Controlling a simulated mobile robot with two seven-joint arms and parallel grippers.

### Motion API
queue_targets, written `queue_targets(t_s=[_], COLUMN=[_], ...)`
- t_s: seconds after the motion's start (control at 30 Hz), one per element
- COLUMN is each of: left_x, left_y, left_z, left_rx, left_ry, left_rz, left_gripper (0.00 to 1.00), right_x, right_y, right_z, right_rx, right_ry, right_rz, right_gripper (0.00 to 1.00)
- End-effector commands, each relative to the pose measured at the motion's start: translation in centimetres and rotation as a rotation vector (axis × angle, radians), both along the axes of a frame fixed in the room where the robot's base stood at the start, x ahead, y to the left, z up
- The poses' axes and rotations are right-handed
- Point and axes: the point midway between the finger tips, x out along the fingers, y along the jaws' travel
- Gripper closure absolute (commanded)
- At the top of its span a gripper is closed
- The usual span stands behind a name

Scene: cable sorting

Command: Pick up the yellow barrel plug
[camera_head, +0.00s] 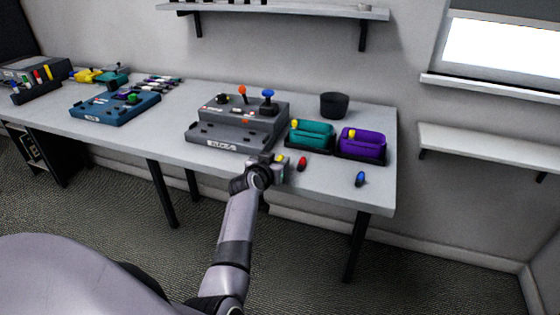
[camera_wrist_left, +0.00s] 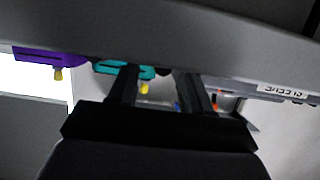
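A small yellow piece (camera_head: 279,158), which looks like the yellow barrel plug, shows at the front edge of the table, right at my left gripper (camera_head: 270,163) in the head view. The gripper partly covers it, and I cannot tell whether they touch. In the left wrist view my left gripper (camera_wrist_left: 155,80) has its two dark fingers apart, with no plug clearly seen between them. My right gripper is in neither view.
A red plug (camera_head: 302,163) and a blue plug (camera_head: 360,179) lie to the right. Behind are a teal bin (camera_head: 312,134) and a purple bin (camera_head: 362,143), each with a yellow piece. A grey console (camera_head: 226,135) stands left; a black cup (camera_head: 334,105) stands behind.

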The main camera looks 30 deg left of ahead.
Motion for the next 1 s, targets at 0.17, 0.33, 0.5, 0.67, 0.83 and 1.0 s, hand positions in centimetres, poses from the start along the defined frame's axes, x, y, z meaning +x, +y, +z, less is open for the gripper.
queue_targets(t_s=[0.17,0.33,0.5,0.67,0.83,1.0], left_x=[0.0,0.0,0.0,0.1,0.1,0.1], left_y=[0.0,0.0,0.0,0.0,0.0,0.0], left_z=[0.0,0.0,0.2,1.6,5.0,10.0], left_rx=[0.0,0.0,0.0,0.002,0.003,0.003], left_ry=[0.0,0.001,0.0,-0.002,-0.005,-0.008], left_rz=[0.0,0.0,0.0,-0.002,-0.001,0.001], left_gripper=[1.0,1.0,1.0,1.0,1.0,1.0], right_x=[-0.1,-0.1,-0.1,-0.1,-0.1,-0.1], right_y=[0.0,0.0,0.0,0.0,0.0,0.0], right_z=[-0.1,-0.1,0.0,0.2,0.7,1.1], right_rx=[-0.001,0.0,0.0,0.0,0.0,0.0], right_ry=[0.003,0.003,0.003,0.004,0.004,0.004], right_rz=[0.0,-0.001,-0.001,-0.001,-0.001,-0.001], right_gripper=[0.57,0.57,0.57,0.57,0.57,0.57])
